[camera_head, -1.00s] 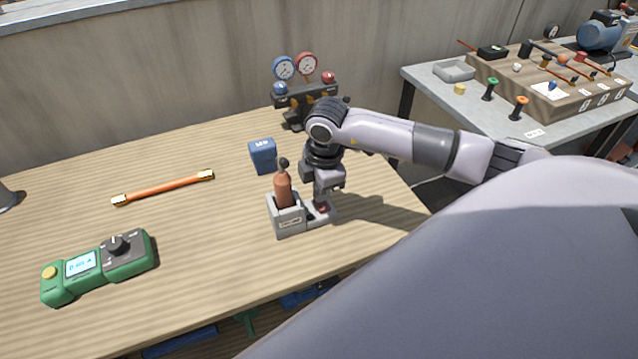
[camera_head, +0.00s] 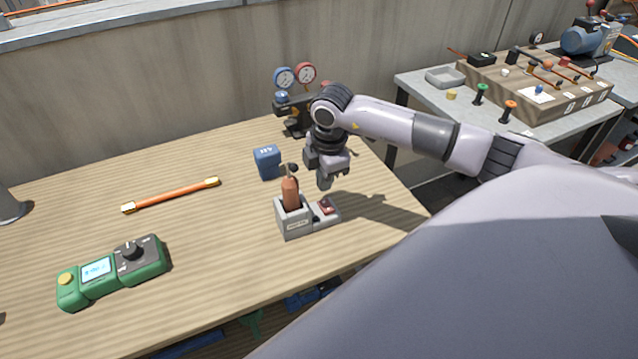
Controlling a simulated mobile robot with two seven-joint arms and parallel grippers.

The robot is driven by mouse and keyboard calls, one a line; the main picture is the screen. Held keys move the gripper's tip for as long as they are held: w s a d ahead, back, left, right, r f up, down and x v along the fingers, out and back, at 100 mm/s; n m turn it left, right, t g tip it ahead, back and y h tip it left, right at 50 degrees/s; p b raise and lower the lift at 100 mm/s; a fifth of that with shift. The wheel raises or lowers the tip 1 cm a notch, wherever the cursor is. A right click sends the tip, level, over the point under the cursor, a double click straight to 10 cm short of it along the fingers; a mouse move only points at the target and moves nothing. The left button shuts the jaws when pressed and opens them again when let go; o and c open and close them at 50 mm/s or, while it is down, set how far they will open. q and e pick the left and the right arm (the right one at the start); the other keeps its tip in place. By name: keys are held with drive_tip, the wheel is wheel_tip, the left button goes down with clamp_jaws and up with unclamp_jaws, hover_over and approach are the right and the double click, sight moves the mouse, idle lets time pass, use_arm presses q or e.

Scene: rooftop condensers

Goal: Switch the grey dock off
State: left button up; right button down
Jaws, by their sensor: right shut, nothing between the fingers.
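The grey dock (camera_head: 296,226) stands on the wooden table, with a reddish-brown bottle-like tool (camera_head: 290,194) upright in its holder. A dark red switch (camera_head: 326,205) sits on the low right part of the dock; its position is too small to tell. My right gripper (camera_head: 325,184) is shut and empty, pointing down just above and behind the switch, apart from it. My left gripper is not in view.
A blue box (camera_head: 267,162) and a gauge manifold (camera_head: 296,100) stand behind the dock. An orange tube (camera_head: 171,195) and a green meter (camera_head: 112,272) lie to the left. A second table (camera_head: 480,130) with a wooden tool tray stands at the right. The table front is clear.

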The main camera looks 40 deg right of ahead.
sight(322, 200)
wheel_tip(322, 200, up, 10)
drive_tip(key=w+b, duration=0.1)
drive_tip(key=shift+d, duration=0.15)
drive_tip(key=shift+w, duration=0.1)
idle(0.4)
